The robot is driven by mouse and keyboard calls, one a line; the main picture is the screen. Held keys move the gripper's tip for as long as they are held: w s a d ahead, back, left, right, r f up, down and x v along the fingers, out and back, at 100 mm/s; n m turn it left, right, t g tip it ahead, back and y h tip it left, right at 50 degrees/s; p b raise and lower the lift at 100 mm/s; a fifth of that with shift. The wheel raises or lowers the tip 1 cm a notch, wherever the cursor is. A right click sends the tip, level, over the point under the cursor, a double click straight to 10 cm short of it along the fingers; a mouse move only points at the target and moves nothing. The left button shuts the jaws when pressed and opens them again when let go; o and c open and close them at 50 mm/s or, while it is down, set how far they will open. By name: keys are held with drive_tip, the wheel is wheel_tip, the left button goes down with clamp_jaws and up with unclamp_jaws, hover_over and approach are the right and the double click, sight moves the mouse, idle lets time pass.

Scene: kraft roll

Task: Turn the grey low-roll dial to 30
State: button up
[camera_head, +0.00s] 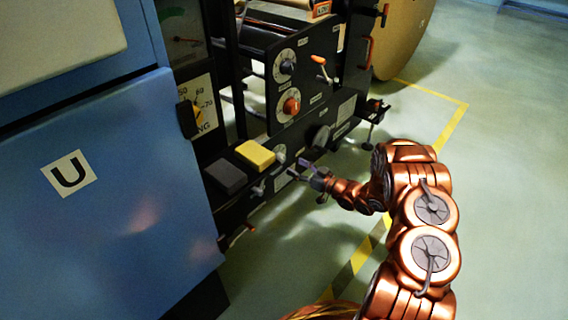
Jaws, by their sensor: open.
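A dial with a dark grey knob (286,66) on a round white scale sits on the black machine panel, upper middle. Just below it is a similar dial with an orange knob (290,104). The labels and the setting of the grey dial are too small to read, so I cannot confirm which one is the low-roll dial. My gripper (301,170) is open and empty, well below both dials, close to the lower black rail. I cannot tell whether it touches anything there.
A yellow block (255,154) and a dark block (226,176) sit left of my gripper. A black knob (322,138) and an orange-tipped lever (320,64) stick out of the machine. A blue cabinet (130,215) fills the left. The floor at right is clear.

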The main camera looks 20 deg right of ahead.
sight(283, 160)
drive_tip(key=b+x, duration=0.1)
drive_tip(key=x, duration=0.5)
drive_tip(key=shift+w+a+b, duration=0.2)
drive_tip(key=shift+b, duration=0.2)
drive_tip(key=c, duration=1.1)
